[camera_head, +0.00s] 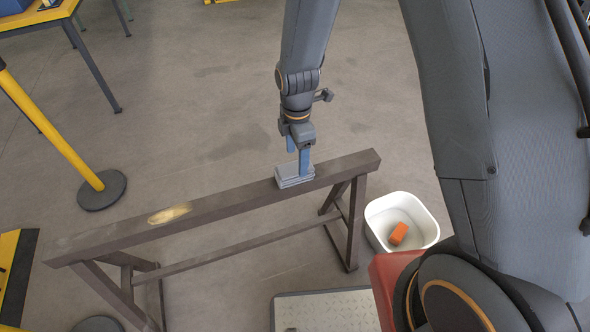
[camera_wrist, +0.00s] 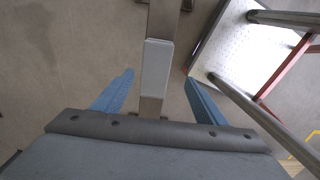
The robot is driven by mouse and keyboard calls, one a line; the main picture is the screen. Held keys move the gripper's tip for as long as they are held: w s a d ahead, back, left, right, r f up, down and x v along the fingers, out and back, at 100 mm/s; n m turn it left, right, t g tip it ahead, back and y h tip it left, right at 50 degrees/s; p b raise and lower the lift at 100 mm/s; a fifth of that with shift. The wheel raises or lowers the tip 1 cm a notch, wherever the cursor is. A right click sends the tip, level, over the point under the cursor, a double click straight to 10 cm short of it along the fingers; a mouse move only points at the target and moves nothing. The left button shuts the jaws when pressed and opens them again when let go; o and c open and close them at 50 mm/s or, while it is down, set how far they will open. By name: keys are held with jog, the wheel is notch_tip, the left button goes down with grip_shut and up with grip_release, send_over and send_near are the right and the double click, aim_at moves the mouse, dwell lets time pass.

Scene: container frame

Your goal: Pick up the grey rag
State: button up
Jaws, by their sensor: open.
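The grey rag (camera_head: 294,176) is a small folded stack lying on top of a brown trestle beam (camera_head: 225,205), near the beam's right end. In the wrist view the rag (camera_wrist: 157,64) is a light grey rectangle lying along the beam (camera_wrist: 151,108), ahead of and between the fingers. My gripper (camera_head: 298,160) points down just above the rag, its blue fingers apart. In the wrist view my gripper (camera_wrist: 158,82) is open and empty, with one finger on each side of the beam. In the head view the near finger hides a little of the rag.
A white tub (camera_head: 378,222) with an orange block (camera_head: 398,233) inside stands on the floor right of the trestle. A yellow post (camera_head: 55,135) stands at the left. A metal-topped platform (camera_head: 325,312) is at the bottom. The floor behind the beam is clear.

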aim_at(295, 168)
jog(key=shift+w+a+f+p, duration=0.2)
jog(key=shift+f+p, duration=0.2)
jog(key=shift+f, duration=1.35)
jog(key=shift+w+a+f+p, duration=0.15)
jog(key=shift+f+p, duration=0.2)
jog(key=shift+f, duration=1.35)
jog(key=shift+d, duration=0.1)
jog(key=shift+c, duration=0.5)
jog(key=c, duration=1)
